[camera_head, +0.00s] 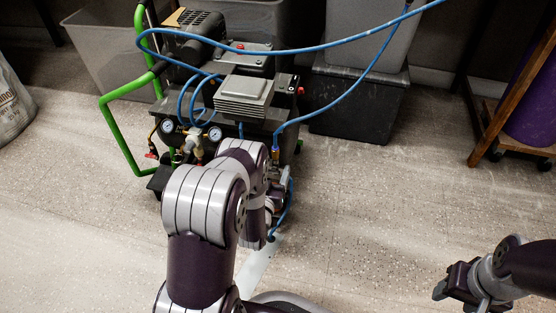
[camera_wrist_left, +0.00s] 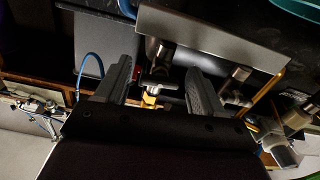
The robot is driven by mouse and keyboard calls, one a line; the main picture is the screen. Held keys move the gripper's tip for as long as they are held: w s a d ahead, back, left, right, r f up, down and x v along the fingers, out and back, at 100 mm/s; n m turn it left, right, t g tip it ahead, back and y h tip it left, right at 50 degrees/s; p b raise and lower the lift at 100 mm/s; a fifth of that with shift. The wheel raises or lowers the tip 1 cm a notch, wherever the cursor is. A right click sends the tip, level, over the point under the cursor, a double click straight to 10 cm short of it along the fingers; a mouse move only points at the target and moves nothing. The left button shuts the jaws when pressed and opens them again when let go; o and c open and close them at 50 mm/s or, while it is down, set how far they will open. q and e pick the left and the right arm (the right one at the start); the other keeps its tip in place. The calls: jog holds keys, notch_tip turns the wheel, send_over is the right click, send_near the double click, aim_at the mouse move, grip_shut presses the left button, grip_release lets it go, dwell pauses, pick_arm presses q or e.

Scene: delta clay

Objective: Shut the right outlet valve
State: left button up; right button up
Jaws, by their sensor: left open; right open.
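The air compressor (camera_head: 246,95) stands at upper centre, with a green tube frame and black body. A brass fitting (camera_head: 275,151) with a blue hose is on its right side, where the right outlet is; my left arm hides the parts below it. In the left wrist view, a small valve with a yellow-brass body (camera_wrist_left: 150,98) and a silvery lever shows between the fingers of my left gripper (camera_wrist_left: 160,70). The gripper is open; I cannot tell whether either finger touches the valve. My right gripper (camera_head: 460,296) is open and empty above the floor at lower right.
Two gauges, a regulator (camera_head: 194,143) and a red-handled fitting (camera_head: 152,154) are on the compressor's left front. Blue hoses (camera_head: 330,45) loop overhead. A dark bin (camera_head: 358,108) stands behind right, a wooden rack (camera_head: 510,95) at far right. Floor at right is clear.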

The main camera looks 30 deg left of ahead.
pick_arm(q)
jog(key=shift+w, duration=0.1)
jog(key=c, duration=1.1)
jog(key=shift+o, duration=0.2)
jog(key=shift+r+m+p, duration=0.2)
jog(key=shift+m+p, duration=0.2)
jog(key=shift+p, duration=0.05)
jog(key=shift+f, duration=0.1)
jog(key=o, duration=1.1)
jog(key=shift+c, duration=0.2)
